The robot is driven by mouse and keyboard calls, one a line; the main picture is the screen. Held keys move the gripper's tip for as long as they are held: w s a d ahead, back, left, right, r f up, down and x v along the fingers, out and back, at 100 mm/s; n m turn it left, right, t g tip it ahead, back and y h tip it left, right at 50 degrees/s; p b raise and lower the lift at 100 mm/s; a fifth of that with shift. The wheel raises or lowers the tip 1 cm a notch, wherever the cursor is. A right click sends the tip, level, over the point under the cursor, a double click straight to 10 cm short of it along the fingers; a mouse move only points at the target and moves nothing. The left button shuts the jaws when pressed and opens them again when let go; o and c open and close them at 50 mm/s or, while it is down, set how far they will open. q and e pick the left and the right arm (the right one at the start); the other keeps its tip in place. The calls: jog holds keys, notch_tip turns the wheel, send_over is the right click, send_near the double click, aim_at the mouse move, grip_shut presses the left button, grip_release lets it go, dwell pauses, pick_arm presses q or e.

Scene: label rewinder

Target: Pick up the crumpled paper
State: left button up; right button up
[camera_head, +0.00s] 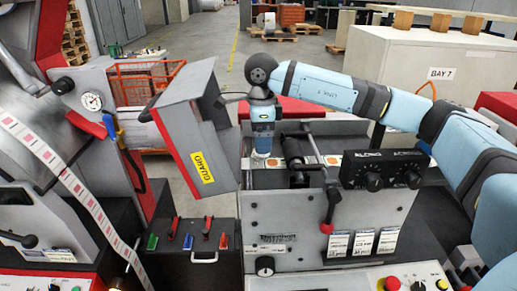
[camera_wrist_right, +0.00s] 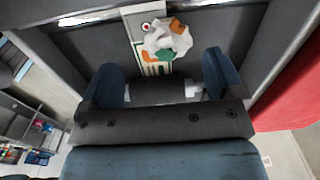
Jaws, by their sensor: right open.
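The crumpled paper (camera_wrist_right: 167,40) is a white wad with orange and green patches. In the right wrist view it lies on a printed label strip (camera_wrist_right: 135,20), beyond my fingertips. In the head view my right gripper (camera_head: 262,155) points down over the rewinder's deck, behind the grey front panel (camera_head: 300,220). My left gripper is out of view.
A tilted grey guard (camera_head: 195,125) with a yellow label stands left of my right gripper. A black roller (camera_head: 297,160) and a black control box (camera_head: 384,170) stand to its right. A red-knobbed lever (camera_head: 329,210) and a toolbox (camera_head: 199,245) are in front.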

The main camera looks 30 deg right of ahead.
jog(key=f+p, duration=0.1)
jog(key=f, duration=0.1)
jog(key=w+f, duration=0.1)
jog(key=shift+d+f+p, duration=0.15)
jog(key=shift+f+p, duration=0.25)
jog(key=shift+s+f, duration=0.1)
jog(key=shift+f, duration=0.6)
jog(key=c, duration=0.9)
jog(key=shift+c, duration=0.2)
